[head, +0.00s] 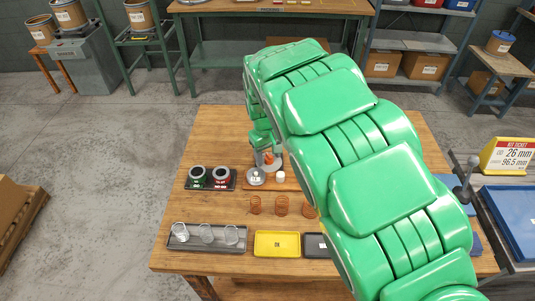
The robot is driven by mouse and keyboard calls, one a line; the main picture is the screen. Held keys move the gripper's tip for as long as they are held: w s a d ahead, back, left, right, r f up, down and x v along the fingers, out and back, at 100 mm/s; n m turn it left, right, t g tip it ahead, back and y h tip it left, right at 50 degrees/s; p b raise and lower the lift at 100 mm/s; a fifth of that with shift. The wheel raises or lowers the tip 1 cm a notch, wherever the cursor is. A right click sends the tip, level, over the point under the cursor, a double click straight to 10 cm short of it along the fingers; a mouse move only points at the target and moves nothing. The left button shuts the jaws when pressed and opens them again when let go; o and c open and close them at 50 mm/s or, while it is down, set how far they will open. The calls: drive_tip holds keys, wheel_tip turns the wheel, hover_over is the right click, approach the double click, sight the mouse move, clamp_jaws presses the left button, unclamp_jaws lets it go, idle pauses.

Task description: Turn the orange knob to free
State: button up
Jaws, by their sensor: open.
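The orange knob (268,158) shows as a small patch of orange on the coiler (257,178), a small grey metal device near the middle of the wooden table. My gripper (265,148) is open, pointing down at the knob from above and partly covering it. Whether the fingers touch the knob or stand around it cannot be told at this size. The knob's setting cannot be read. My large green arm hides the table to the right of the coiler.
A black block with two ring gauges (210,178) stands left of the coiler. Several copper springs (281,206) stand in front. A grey tray with clear cups (182,243), a yellow tray (260,251) and a dark tray (314,252) line the front. The table's back left (220,130) is clear.

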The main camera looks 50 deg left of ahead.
sight(267, 158)
drive_tip(key=shift+s+a+r, duration=0.1)
drive_tip(key=shift+r, duration=1.85)
drive_tip(key=shift+s+r, duration=0.1)
drive_tip(key=shift+r, duration=1.8)
